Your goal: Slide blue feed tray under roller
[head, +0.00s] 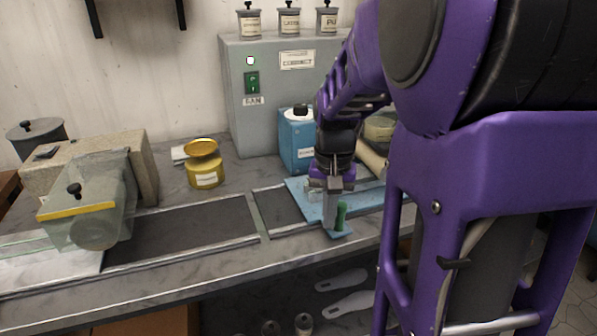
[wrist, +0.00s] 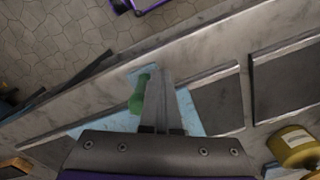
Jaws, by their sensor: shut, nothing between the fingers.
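The blue feed tray (head: 367,200) lies flat at the right part of the bench track, partly hidden by my arm. It also shows in the wrist view (wrist: 193,112). A green upright handle (head: 341,216) stands on its tab at the front edge; the wrist view shows it too (wrist: 139,97). My gripper (head: 329,224) points down over the tray, shut and empty, just left of the handle. In the wrist view the fingers (wrist: 160,80) are right beside the handle; whether they touch it is unclear. The roller (head: 97,236) is at the left, behind a clear guard (head: 100,190) with a yellow edge.
A dark track bed (head: 185,232) between metal rails runs clear from tray to guard, with a crossbar (head: 258,214) across it. A yellow tin (head: 204,170), a blue box (head: 296,140) and a grey cabinet (head: 245,120) stand behind. Sole shapes (head: 345,280) lie below the bench.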

